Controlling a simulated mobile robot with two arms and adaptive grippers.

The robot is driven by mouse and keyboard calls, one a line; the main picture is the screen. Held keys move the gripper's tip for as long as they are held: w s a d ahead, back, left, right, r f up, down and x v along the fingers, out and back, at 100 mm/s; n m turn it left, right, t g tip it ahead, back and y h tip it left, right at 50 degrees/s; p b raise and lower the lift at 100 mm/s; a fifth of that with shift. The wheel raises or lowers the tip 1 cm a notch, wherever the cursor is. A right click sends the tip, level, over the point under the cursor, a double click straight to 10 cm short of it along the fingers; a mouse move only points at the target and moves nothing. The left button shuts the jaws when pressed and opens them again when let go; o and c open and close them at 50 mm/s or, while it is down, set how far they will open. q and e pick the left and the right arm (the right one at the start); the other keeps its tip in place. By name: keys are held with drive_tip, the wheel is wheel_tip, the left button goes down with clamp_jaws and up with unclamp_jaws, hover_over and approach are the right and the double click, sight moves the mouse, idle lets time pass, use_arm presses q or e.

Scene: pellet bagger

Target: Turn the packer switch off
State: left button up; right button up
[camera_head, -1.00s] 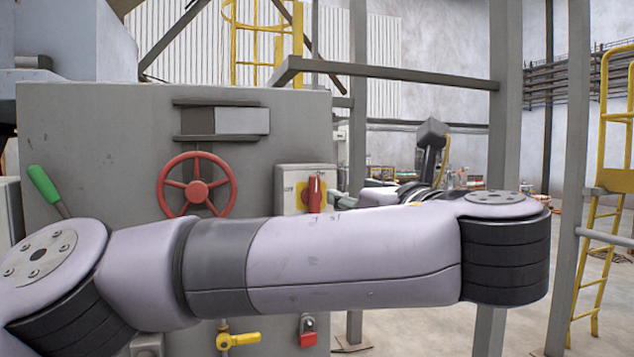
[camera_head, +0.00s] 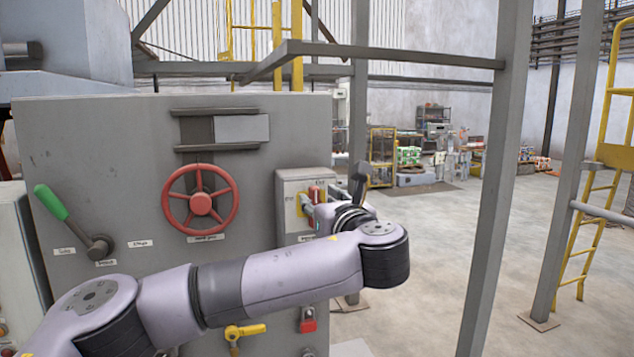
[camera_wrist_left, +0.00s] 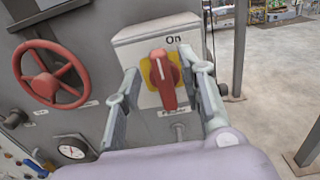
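The packer switch is a red rotary knob (camera_wrist_left: 164,78) on a yellow plate, on a grey box (camera_wrist_left: 128,40) labelled "On" at the top; a lower label is partly readable. In the left wrist view the knob stands roughly upright, tilted slightly. My left gripper (camera_wrist_left: 160,75) is open, one finger on each side of the knob, with gaps showing on both sides. In the head view the left gripper (camera_head: 318,208) is at the switch box (camera_head: 290,185), and the red knob (camera_head: 314,193) is partly hidden by it. My right gripper is not in view.
A red handwheel (camera_head: 201,201) and a green-handled lever (camera_head: 52,203) are on the grey panel left of the box. A yellow-handled valve (camera_head: 245,330) and a red padlock (camera_head: 308,322) sit below. Grey posts (camera_head: 490,180) stand to the right, with open floor beyond.

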use_arm(q)
drive_tip(key=shift+p+x, duration=0.35)
drive_tip(key=shift+x, duration=0.85)
drive_tip(key=shift+c, duration=0.4)
clamp_jaws()
